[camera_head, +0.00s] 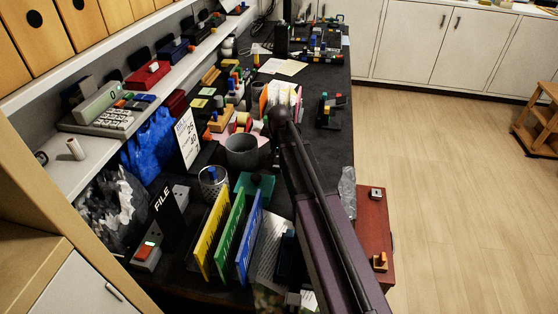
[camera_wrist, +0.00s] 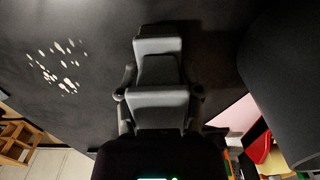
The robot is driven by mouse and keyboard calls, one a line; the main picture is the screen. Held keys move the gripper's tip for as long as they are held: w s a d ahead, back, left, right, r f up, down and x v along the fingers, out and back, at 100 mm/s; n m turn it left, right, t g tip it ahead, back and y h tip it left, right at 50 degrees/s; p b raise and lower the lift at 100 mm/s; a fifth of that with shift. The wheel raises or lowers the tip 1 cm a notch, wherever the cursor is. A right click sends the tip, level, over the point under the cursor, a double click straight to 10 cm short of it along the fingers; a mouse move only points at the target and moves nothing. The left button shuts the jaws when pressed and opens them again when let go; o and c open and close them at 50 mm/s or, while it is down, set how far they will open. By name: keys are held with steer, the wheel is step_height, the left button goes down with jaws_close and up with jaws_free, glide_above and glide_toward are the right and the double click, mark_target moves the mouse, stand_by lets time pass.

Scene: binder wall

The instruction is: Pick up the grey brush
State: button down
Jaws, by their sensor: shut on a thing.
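In the wrist view my gripper (camera_wrist: 160,66) is over the black table top. Its two grey finger pads are closed on a small dark grey piece, which I take to be the grey brush (camera_wrist: 160,72). Most of the brush is hidden by the pads, so its bristles and full shape do not show. In the head view my arm runs up from the bottom right over the long black desk, and it hides the gripper and brush there.
A cluster of white scraps (camera_wrist: 58,68) lies on the black surface. A grey pot (camera_head: 241,152) stands left of my arm, with a wire cup (camera_head: 211,184) and yellow, green and blue binders (camera_head: 230,240) nearer. A shelf runs along the left.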

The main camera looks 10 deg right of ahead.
steer(key=shift+r+p, duration=4.8)
steer(key=shift+r, duration=0.15)
steer(key=c, duration=1.1)
jaws_free()
steer(key=shift+c, duration=0.9)
steer(key=shift+s, duration=0.1)
